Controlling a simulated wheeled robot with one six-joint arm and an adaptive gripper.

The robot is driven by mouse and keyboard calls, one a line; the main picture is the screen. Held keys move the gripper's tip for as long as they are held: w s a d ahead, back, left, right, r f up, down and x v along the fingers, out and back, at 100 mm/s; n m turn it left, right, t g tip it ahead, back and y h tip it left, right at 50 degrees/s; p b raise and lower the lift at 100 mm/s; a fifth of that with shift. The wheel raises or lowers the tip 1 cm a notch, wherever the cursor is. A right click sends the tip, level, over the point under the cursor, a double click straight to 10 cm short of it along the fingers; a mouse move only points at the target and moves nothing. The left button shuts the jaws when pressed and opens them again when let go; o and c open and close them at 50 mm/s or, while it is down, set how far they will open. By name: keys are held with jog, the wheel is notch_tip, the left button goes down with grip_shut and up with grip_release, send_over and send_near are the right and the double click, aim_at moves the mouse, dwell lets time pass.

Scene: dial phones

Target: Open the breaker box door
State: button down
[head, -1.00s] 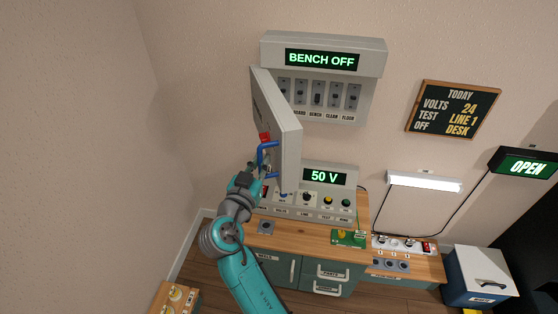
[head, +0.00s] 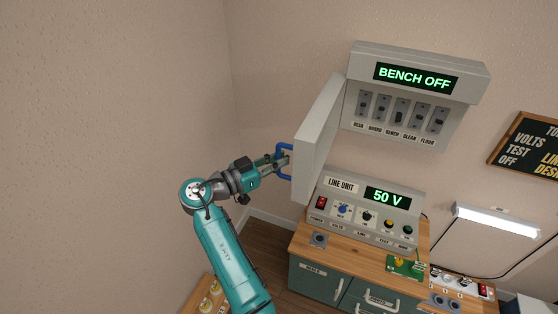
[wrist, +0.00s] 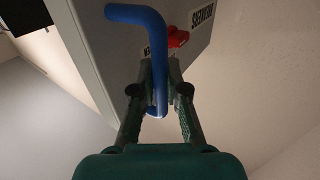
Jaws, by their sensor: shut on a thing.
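The breaker box (head: 440,118) hangs on the wall with a row of several switches showing and a lit "BENCH OFF" display. Its grey door (head: 320,135) is hinged at the box's left side and stands wide open, swung out into the room. A blue bar handle (head: 281,161) is on the door's outer face; it also shows large in the wrist view (wrist: 140,15). My gripper (head: 284,162) is shut on the handle, with its fingers on either side of the bar in the wrist view (wrist: 159,85). Part of the handle is hidden by the fingers.
A line unit (head: 362,215) reading "50 V" stands on the wooden bench (head: 330,258) below the door. A lit lamp (head: 497,220) and a dark sign (head: 530,150) are to the right. The wall left of the door is bare.

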jog(key=shift+f, duration=0.1)
jog(key=c, duration=1.2)
grip_release()
jog(key=shift+w, duration=0.1)
jog(key=v, duration=1.2)
